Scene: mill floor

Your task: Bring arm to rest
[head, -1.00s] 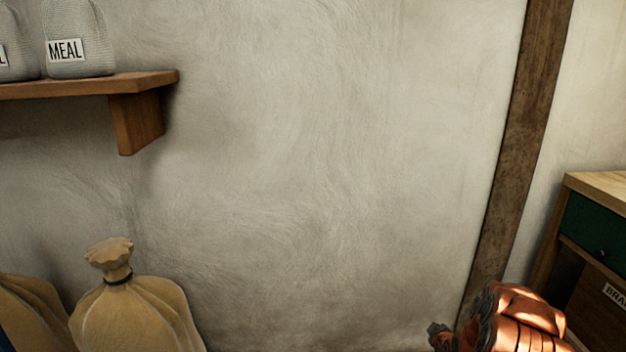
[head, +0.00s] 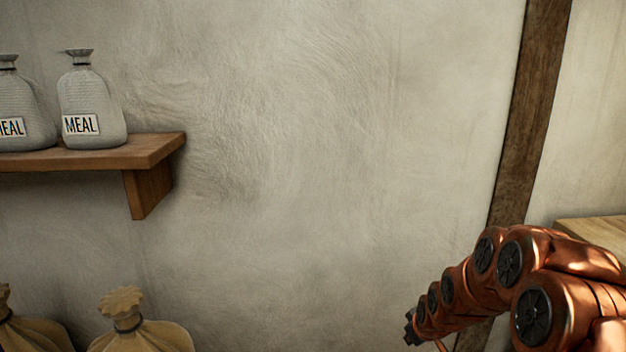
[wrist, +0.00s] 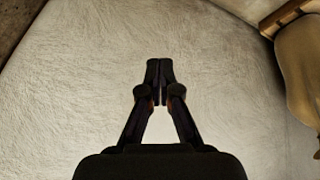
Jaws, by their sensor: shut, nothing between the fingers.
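My gripper (wrist: 160,70) shows in the wrist view with its two dark fingers together at the tips and nothing between them. It is in front of the pale plaster wall (wrist: 75,85), apart from other objects. In the head view my copper-coloured arm reaches in from the lower right, and its dark far end (head: 411,328) points left in front of the wall. The fingers are too small to make out in that view.
A wooden shelf (head: 150,147) at left holds grey MEAL sacks (head: 95,105). Tan tied sacks (head: 145,335) stand below it. A tan sack (wrist: 300,75) is at the wrist view's right edge. A wooden post (head: 528,110) and a wooden top (head: 600,228) are at right.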

